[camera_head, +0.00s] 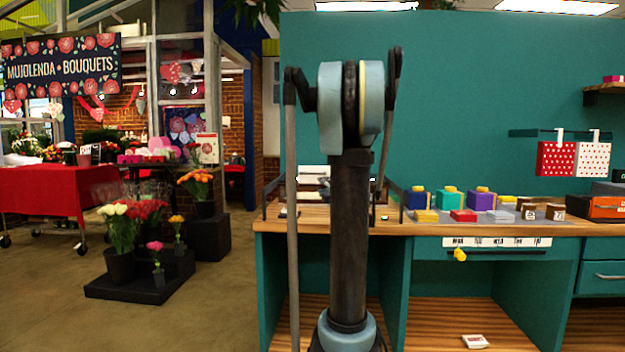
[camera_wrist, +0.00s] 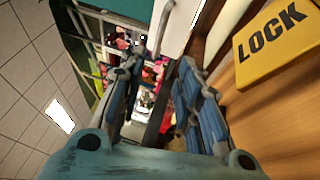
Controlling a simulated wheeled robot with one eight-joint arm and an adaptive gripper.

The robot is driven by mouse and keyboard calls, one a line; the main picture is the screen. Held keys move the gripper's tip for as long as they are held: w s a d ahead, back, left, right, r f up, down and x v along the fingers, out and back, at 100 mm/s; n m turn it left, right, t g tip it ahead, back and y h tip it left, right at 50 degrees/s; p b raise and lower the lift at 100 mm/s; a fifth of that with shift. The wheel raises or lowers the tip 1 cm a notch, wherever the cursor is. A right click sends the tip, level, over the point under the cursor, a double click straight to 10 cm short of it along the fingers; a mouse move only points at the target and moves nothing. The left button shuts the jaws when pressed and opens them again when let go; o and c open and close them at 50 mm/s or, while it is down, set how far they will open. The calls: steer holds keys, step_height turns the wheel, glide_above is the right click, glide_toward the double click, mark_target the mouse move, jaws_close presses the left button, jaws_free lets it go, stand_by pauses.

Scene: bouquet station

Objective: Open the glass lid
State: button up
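I cannot clearly make out the glass lid in either view. In the head view, a dark metal frame (camera_head: 273,203) stands on the wooden counter, mostly hidden behind my arm, with pale flat surfaces inside it. I cannot tell whether glass is part of it. In the wrist view, my gripper (camera_wrist: 154,78) has its two blue fingers spread apart, with nothing seen between them but the distant shop. A white panel (camera_wrist: 178,22) with a grey bar beside it shows beyond the fingers at the top. My gripper is not distinguishable in the head view.
A yellow block marked LOCK (camera_wrist: 278,42) lies close to the right finger, over the wooden surface. Several coloured blocks, including a red one (camera_head: 463,215), sit on the counter right of my arm. A drawer front (camera_head: 500,248) is below.

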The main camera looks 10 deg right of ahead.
steer(key=w+a+r, duration=0.1)
steer(key=w+r, duration=0.1)
steer(key=w, duration=1.3)
steer(key=shift+a+r, duration=0.25)
steer(key=shift+r, duration=0.05)
steer(key=shift+c, duration=0.2)
steer(key=shift+s, duration=0.1)
jaws_close()
